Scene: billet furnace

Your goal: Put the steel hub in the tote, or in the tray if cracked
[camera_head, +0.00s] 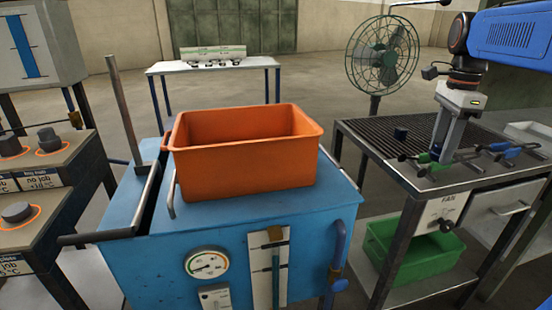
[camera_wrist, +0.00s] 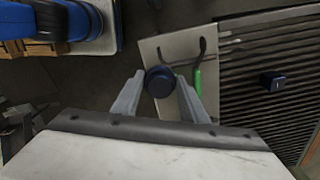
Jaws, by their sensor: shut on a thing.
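My gripper (camera_head: 440,152) is over the front of the slatted bench at the right, pointing down. In the wrist view its fingers are shut on a dark blue round piece (camera_wrist: 158,81); I cannot tell if it is the steel hub or if it is cracked. Several dark round pieces (camera_head: 18,211) sit in orange rings at the left. An open orange bin (camera_head: 245,168) stands on the blue cabinet, left of my gripper. An open green bin (camera_head: 414,264) is on the shelf under the bench. I cannot tell which is the tote or tray.
The slatted bench (camera_head: 375,140) holds a small dark blue block (camera_head: 400,134) and tools with green and blue handles. A fan (camera_head: 382,55) stands behind it. A small table (camera_head: 213,66) stands at the back.

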